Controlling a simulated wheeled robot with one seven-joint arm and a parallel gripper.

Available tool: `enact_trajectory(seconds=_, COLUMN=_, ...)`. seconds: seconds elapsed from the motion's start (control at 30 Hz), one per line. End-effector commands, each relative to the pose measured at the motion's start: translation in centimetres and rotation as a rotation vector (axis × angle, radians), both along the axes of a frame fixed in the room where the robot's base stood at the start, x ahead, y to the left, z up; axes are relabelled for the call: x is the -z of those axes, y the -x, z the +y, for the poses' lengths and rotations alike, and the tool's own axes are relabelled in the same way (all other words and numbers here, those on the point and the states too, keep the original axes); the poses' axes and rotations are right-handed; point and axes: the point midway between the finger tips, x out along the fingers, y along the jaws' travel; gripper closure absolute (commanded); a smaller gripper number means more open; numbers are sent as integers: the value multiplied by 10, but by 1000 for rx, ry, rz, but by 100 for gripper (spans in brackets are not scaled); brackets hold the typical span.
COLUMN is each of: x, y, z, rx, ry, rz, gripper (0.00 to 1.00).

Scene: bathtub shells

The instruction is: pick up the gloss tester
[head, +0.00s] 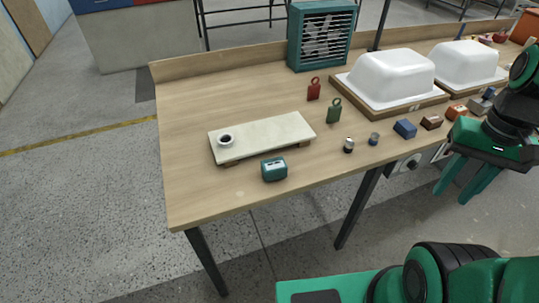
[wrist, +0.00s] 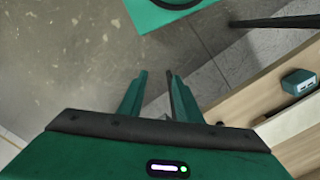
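The gloss tester looks to be the small teal box with a pale display on its front (head: 274,169). It stands on the wooden table near the front edge, just in front of a cream board. In the wrist view a teal box that looks the same (wrist: 299,82) shows at the right edge. My gripper (head: 451,194) is at the right of the head view, off the table's front edge and well to the right of the tester. Its two green fingers are apart with nothing between them; they also show in the wrist view (wrist: 157,75) above the floor.
The cream board (head: 270,135) bears a small dark-holed ring (head: 225,140). Right of the tester stand two small cylinders (head: 348,145), a blue block (head: 405,129) and brown blocks. The table's left is clear.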

Motion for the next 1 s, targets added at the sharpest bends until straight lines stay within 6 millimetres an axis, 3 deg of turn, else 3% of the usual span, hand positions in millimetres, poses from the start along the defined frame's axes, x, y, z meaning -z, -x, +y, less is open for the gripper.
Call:
enact_trajectory(seconds=0.33, x=0, y=0, z=0, rx=0, ry=0, rz=0, gripper=69)
enact_trajectory(seconds=0.37, x=0, y=0, z=0, rx=0, ry=0, rz=0, gripper=66)
enact_trajectory(seconds=0.47, x=-5, y=9, z=1, rx=4, ry=1, rz=-13, gripper=42)
enact_trajectory(seconds=0.53, x=-6, y=3, z=3, rx=21, ry=5, rz=-16, gripper=42)
enact_trajectory(seconds=0.67, x=-8, y=-32, z=15, rx=85, ry=11, rz=-20, gripper=42)
enact_trajectory(seconds=0.77, x=-7, y=-68, z=37, rx=167, ry=6, rz=-29, gripper=42)
enact_trajectory(seconds=1.0, x=6, y=-150, z=122, rx=382, ry=-78, rz=-21, gripper=42)
